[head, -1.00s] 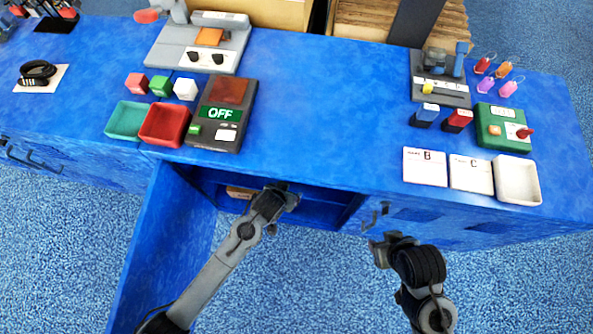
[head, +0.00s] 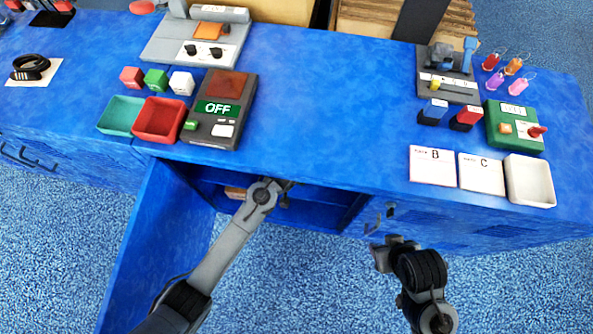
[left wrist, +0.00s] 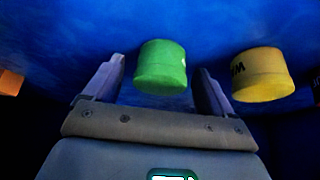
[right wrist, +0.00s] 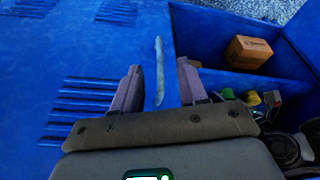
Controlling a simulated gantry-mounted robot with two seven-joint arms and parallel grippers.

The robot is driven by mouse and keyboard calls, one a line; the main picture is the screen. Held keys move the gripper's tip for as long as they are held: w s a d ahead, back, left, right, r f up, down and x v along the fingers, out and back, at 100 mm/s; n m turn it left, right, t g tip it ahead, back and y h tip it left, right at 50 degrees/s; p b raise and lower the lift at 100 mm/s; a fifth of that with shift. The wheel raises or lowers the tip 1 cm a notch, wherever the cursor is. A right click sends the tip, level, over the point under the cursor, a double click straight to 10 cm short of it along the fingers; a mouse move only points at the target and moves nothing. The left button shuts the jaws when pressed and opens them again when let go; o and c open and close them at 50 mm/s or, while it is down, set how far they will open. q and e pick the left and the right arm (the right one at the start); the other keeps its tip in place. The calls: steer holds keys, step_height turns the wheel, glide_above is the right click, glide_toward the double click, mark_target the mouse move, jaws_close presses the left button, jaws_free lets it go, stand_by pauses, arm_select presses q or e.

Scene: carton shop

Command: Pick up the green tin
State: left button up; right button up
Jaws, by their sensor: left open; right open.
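The green tin (left wrist: 161,70) stands in the blue cabinet's open compartment, upright as far as I can tell. In the left wrist view it shows between the open fingers of my left gripper (left wrist: 160,66), which looks empty. Contact with the fingers is not visible. A small green shape in the right wrist view (right wrist: 228,93) looks like the same tin. In the head view the counter hides the tin and most of my left gripper. My right gripper (right wrist: 159,68) is open and empty, in front of the cabinet.
A yellow tin (left wrist: 262,75) stands close to the right of the green one. A cardboard box (right wrist: 248,52) is also in the compartment. The cabinet's open door (head: 155,245) stands to the left of my left arm. A handle (right wrist: 159,85) is on the front near my right gripper.

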arm_select(q)
steer(key=shift+s, duration=0.1)
steer(key=c, duration=1.1)
steer(key=shift+r, duration=0.1)
